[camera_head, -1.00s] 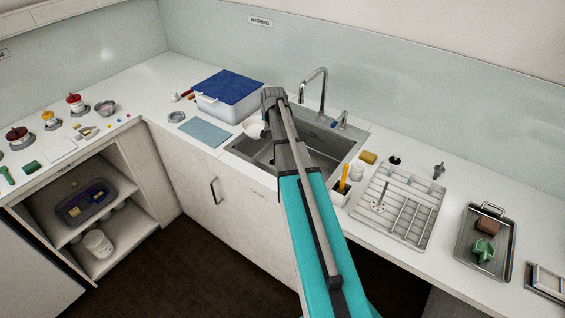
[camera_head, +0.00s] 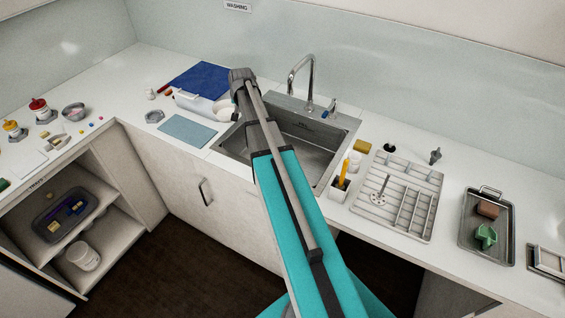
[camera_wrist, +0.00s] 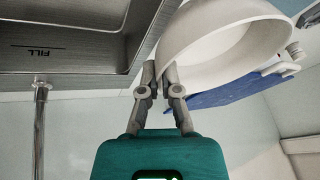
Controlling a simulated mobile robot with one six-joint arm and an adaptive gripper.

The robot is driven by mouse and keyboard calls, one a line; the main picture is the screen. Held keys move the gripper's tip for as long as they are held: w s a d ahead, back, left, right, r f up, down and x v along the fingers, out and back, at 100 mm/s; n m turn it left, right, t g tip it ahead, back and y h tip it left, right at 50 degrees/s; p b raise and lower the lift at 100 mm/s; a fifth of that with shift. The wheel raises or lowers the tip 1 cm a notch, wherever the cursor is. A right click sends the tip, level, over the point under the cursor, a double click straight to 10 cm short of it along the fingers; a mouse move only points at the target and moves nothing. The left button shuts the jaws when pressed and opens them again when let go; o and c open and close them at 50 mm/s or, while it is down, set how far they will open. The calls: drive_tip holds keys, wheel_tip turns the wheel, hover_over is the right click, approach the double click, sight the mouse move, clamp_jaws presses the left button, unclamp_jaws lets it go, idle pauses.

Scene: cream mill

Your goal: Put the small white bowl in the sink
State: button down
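The small white bowl (camera_head: 223,109) shows in the head view left of my wrist, between the blue-topped box and the left edge of the sink. In the wrist view the bowl (camera_wrist: 222,38) fills the upper right, with its wall between my two fingers. My gripper (camera_wrist: 160,72) is shut on that wall near the rim. In the head view my gripper is mostly hidden behind my wrist. The steel sink (camera_head: 308,146) is to the right of the bowl, partly covered by my arm; its basin (camera_wrist: 60,45) also shows at upper left in the wrist view.
A white box with a blue top (camera_head: 205,78) stands behind the bowl, and a light blue mat (camera_head: 188,130) lies left of the sink. A faucet (camera_head: 303,72) rises behind the basin. A white holder (camera_head: 339,187) and a drying rack (camera_head: 400,198) stand to the right.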

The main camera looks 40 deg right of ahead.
drive_tip(key=s+d+f+b, duration=0.6)
drive_tip(key=s+d, duration=0.2)
drive_tip(key=s, duration=0.4)
drive_tip(key=s+d+f+b, duration=0.5)
drive_tip(key=s+d, duration=0.4)
drive_tip(key=s, duration=0.4)
drive_tip(key=shift+d+f+n+b, duration=0.15)
drive_tip(key=shift+f+n+b, duration=0.2)
drive_tip(key=shift+b, duration=0.1)
wheel_tip(320, 180, up, 17)
drive_tip(key=p, duration=1.7)
drive_tip(key=shift+r, duration=0.2)
